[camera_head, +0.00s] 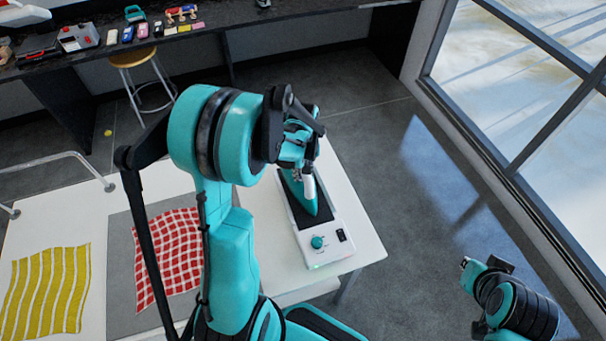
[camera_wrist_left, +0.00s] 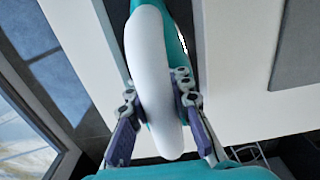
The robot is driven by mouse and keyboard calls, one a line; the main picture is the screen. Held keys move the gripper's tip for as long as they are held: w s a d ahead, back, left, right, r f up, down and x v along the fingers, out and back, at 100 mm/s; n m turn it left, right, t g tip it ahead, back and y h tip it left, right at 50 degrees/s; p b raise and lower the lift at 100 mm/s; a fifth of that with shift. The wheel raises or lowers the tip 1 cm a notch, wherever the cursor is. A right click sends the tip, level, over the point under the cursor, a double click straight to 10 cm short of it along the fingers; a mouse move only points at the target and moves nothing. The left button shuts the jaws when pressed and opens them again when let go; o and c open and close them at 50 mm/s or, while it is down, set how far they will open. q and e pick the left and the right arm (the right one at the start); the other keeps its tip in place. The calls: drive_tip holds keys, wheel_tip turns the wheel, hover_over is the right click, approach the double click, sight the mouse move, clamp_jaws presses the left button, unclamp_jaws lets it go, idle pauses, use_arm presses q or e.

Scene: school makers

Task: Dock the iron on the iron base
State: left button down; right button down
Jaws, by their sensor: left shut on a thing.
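The teal iron (camera_head: 304,194) with a white handle is on or just above the dark pad of the white iron base (camera_head: 325,252); I cannot tell whether it fully rests there. The base has a teal knob and a black switch and stands at the right end of the white table. My left gripper (camera_head: 303,172) is over the iron, shut on its handle. In the left wrist view, the fingers (camera_wrist_left: 162,115) flank the white handle (camera_wrist_left: 150,75), and part of the teal body shows behind it. My right arm (camera_head: 512,300) is at the lower right, away from the table; its fingers are unclear.
A red checked cloth (camera_head: 168,262) lies on a grey mat (camera_head: 121,262), and a yellow striped cloth (camera_head: 45,290) lies at the left of the white table (camera_head: 357,222). A stool (camera_head: 135,58) stands by the dark back counter (camera_head: 215,18). The floor at right is clear.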

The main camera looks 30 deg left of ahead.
use_arm(q)
drive_tip(key=shift+f+b, duration=0.55)
drive_tip(key=shift+b, duration=0.05)
idle(0.5)
drive_tip(key=c, duration=1.6)
unclamp_jaws()
drive_tip(key=shift+c, duration=0.2)
drive_tip(key=shift+r+p, duration=3.95)
drive_tip(key=shift+r, duration=1.6)
